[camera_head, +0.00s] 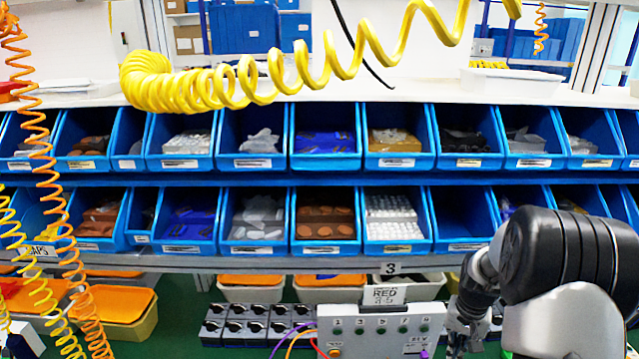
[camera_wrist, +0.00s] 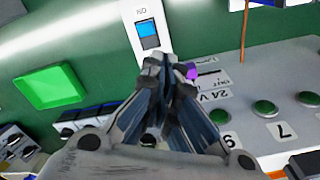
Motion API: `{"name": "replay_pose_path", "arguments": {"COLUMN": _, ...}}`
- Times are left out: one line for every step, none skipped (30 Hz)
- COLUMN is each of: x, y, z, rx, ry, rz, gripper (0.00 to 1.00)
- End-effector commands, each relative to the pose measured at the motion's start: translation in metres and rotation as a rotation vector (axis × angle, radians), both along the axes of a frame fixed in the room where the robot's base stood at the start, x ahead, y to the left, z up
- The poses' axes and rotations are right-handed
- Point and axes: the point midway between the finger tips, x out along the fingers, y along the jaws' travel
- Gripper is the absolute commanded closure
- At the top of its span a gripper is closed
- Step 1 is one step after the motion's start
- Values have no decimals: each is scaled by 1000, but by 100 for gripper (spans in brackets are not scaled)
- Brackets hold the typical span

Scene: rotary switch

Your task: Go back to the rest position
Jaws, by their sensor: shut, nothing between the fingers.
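My gripper (camera_head: 462,335) hangs at the lower right in the head view, beside the right end of a grey control box (camera_head: 345,345) with green buttons. In the wrist view, the two dark fingers of my gripper (camera_wrist: 166,68) come together at their tips and hold nothing. The control box (camera_wrist: 245,95) lies below and right of the fingers there, with a purple plug (camera_wrist: 192,73) near the tips. I cannot tell whether the fingers touch it. Several black rotary switches on grey blocks (camera_head: 257,325) stand left of the box in the head view.
Two rows of blue bins (camera_head: 325,162) with parts run across the bench. A yellow coiled hose (camera_head: 170,92) hangs above, and orange coils (camera_head: 40,150) hang at the left. In the wrist view, a white plate with a blue switch (camera_wrist: 149,30) and a green square (camera_wrist: 50,88) lie beyond the fingers.

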Motion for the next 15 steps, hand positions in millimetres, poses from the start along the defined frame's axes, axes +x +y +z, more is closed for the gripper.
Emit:
{"name": "replay_pose_path", "arguments": {"x": 0, "y": 14, "z": 30, "rx": -11, "ry": -25, "rz": 29, "gripper": 100}}
{"name": "replay_pose_path", "arguments": {"x": -2, "y": 22, "z": 46, "rx": -16, "ry": -36, "rz": 45, "gripper": 100}}
{"name": "replay_pose_path", "arguments": {"x": -6, "y": 34, "z": 66, "rx": -23, "ry": -51, "rz": 69, "gripper": 100}}
{"name": "replay_pose_path", "arguments": {"x": -10, "y": 42, "z": 81, "rx": -27, "ry": -62, "rz": 87, "gripper": 100}}
{"name": "replay_pose_path", "arguments": {"x": -15, "y": 52, "z": 96, "rx": -32, "ry": -73, "rz": 105, "gripper": 100}}
{"name": "replay_pose_path", "arguments": {"x": -22, "y": 63, "z": 114, "rx": -38, "ry": -87, "rz": 127, "gripper": 100}}
{"name": "replay_pose_path", "arguments": {"x": -28, "y": 72, "z": 127, "rx": -42, "ry": -99, "rz": 145, "gripper": 100}}
{"name": "replay_pose_path", "arguments": {"x": -35, "y": 81, "z": 139, "rx": -46, "ry": -111, "rz": 161, "gripper": 100}}
{"name": "replay_pose_path", "arguments": {"x": -45, "y": 93, "z": 155, "rx": -51, "ry": -125, "rz": 185, "gripper": 100}}
{"name": "replay_pose_path", "arguments": {"x": -52, "y": 101, "z": 166, "rx": -55, "ry": -137, "rz": 202, "gripper": 100}}
{"name": "replay_pose_path", "arguments": {"x": -61, "y": 110, "z": 176, "rx": -59, "ry": -149, "rz": 220, "gripper": 100}}
{"name": "replay_pose_path", "arguments": {"x": -73, "y": 120, "z": 188, "rx": -64, "ry": -164, "rz": 243, "gripper": 100}}
{"name": "replay_pose_path", "arguments": {"x": -82, "y": 129, "z": 197, "rx": -67, "ry": -175, "rz": 260, "gripper": 100}}
{"name": "replay_pose_path", "arguments": {"x": -91, "y": 136, "z": 205, "rx": -70, "ry": -188, "rz": 277, "gripper": 100}}
{"name": "replay_pose_path", "arguments": {"x": -105, "y": 146, "z": 215, "rx": -74, "ry": -204, "rz": 301, "gripper": 100}}
